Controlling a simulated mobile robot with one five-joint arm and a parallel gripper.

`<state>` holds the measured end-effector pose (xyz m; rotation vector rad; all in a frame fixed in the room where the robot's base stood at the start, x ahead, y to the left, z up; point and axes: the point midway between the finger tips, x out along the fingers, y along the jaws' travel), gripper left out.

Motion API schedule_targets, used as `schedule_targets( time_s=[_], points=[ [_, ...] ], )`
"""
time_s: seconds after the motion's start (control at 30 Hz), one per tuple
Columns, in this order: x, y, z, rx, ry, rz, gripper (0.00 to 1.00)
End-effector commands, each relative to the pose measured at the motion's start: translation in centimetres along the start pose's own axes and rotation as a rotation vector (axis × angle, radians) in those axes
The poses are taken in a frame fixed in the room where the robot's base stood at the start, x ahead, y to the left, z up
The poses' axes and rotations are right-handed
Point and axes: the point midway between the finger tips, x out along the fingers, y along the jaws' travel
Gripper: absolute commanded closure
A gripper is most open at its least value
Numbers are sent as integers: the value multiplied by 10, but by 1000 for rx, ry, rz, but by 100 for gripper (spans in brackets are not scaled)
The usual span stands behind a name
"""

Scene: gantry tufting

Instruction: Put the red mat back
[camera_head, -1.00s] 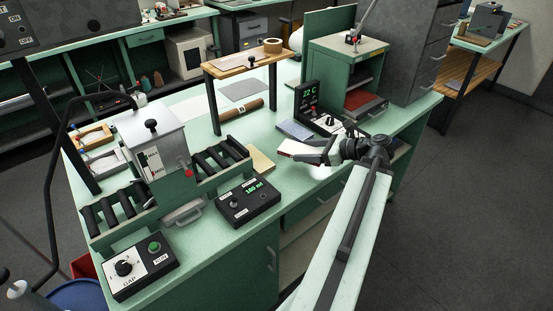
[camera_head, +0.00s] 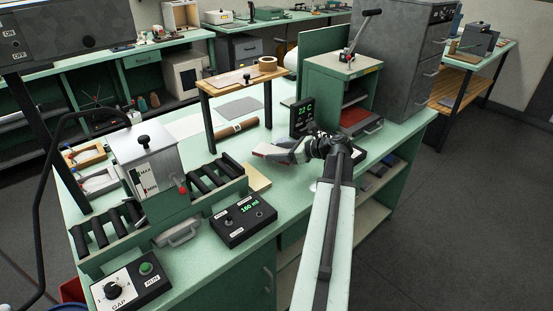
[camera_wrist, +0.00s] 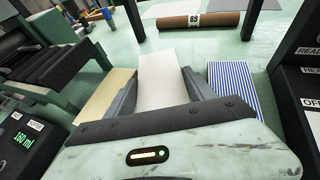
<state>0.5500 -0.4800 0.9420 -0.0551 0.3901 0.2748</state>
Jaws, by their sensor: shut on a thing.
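My gripper (camera_head: 285,151) is over the bench and shut on a flat, pale mat with a reddish edge (camera_head: 263,149). In the wrist view the mat (camera_wrist: 163,80) sticks out ahead between my two jaws, its upper face plain and cream-white. It looks held above the green bench top (camera_head: 225,165). A yellow-striped mat (camera_wrist: 104,97) lies to the left of my jaws, and a blue-striped mat (camera_wrist: 236,84) lies to the right. Another red flat piece (camera_head: 353,115) is inside the open green cabinet press.
A brown roll (camera_head: 236,127) lies beyond the gripper, under a small wooden stand (camera_head: 225,83). The 160 ml control box (camera_head: 243,221) and roller machine (camera_head: 160,187) are to the left. A black 22 C display unit (camera_head: 303,117) stands close to the right.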

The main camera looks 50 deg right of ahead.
Motion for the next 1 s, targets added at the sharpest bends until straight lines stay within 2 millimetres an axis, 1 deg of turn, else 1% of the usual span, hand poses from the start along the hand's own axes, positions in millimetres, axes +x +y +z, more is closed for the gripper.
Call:
schedule_targets(
  time_s=[0.1,0.2,0.3,0.53,0.67,0.7,0.73,1.0],
  points=[
    [11,-6,3,-1,0,2,83],
    [21,-5,-21,0,0,1,83],
    [26,-5,-33,0,0,1,83],
    [24,-5,-29,0,0,2,83],
    [26,-4,-33,0,0,2,83],
    [26,-4,-33,0,0,2,34],
    [26,-4,-32,0,0,2,28],
    [26,-4,-32,-1,0,2,28]
  ],
)
